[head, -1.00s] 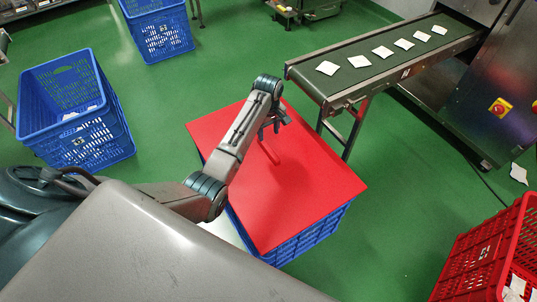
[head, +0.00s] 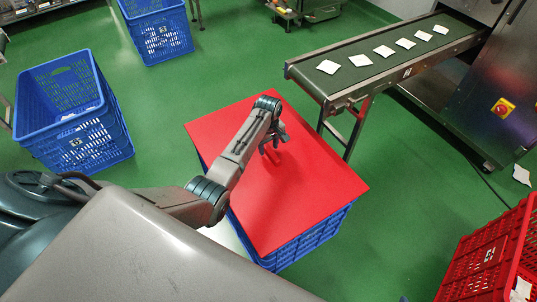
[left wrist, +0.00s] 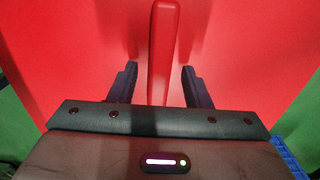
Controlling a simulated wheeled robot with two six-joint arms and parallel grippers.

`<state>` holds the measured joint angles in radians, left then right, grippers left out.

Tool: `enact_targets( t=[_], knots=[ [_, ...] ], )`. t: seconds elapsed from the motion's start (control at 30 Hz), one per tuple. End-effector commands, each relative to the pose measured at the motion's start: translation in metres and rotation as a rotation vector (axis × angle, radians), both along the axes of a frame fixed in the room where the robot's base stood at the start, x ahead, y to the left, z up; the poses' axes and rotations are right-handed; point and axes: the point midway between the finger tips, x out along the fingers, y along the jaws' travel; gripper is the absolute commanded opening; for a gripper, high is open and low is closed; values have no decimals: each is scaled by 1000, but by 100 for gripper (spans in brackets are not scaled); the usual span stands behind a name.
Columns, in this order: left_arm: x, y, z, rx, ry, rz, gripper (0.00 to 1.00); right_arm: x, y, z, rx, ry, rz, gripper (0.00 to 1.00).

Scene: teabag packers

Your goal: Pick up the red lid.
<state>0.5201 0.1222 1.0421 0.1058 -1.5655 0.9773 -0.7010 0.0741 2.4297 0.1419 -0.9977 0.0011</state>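The red lid (head: 310,205) is a flat red sheet lying on top of a blue crate (head: 315,240) in the middle of the head view. A red bar handle stands up from the lid; in the left wrist view the handle (left wrist: 163,50) runs between my fingers. My left gripper (head: 274,153) is over the lid at the handle. In the left wrist view my left gripper (left wrist: 160,82) is open, with a finger on each side of the handle and gaps on both sides. My right gripper is not in view.
A conveyor (head: 325,85) with several white teabags stands behind, to the right. Blue crates stand at the left (head: 75,150) and at the back (head: 160,50). A red crate (head: 470,265) is at the lower right. Green floor is clear between them.

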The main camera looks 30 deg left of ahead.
Motion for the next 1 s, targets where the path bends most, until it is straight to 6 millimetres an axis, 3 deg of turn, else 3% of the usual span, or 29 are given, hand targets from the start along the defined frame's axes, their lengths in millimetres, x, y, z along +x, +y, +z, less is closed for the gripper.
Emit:
enact_targets(
  t=[0.03,0.2,0.67,1.0],
  knots=[
    [0,0,0,0,0,0,34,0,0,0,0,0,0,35],
    [0,0,0,0,0,0,0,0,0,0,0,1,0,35],
    [1,0,4,0,-2,0,0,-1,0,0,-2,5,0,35],
    [2,0,35,1,-5,0,0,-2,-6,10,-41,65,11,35]
  ],
)
